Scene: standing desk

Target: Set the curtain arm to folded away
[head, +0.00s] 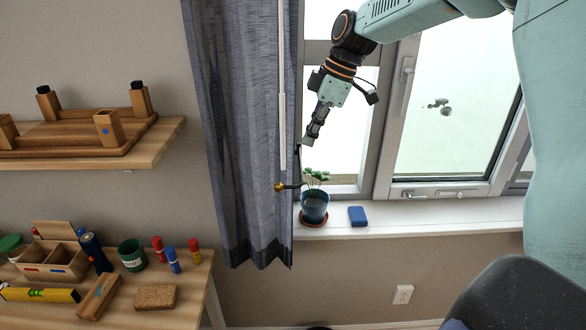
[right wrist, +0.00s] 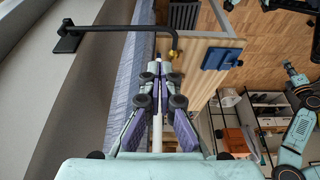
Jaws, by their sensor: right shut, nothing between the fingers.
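The curtain arm is a thin dark bar with a brass knob (head: 279,187) at the edge of the blue-grey curtain (head: 245,130). In the right wrist view the curtain arm (right wrist: 115,29) runs from a black wall bracket across the curtain, then bends down to the brass end. My right gripper (head: 308,140) is shut and empty, pointing down just above the arm in the head view. In the right wrist view its fingertips (right wrist: 158,68) are close to the bent end; I cannot tell whether they touch. My left gripper is not in view.
A potted plant (head: 314,207) and a blue block (head: 357,216) stand on the white windowsill (head: 430,216). A thin white rod (head: 282,110) hangs along the curtain. The window frame is close behind my right gripper. A cluttered desk (head: 190,318) and a shelf (head: 165,140) are at left.

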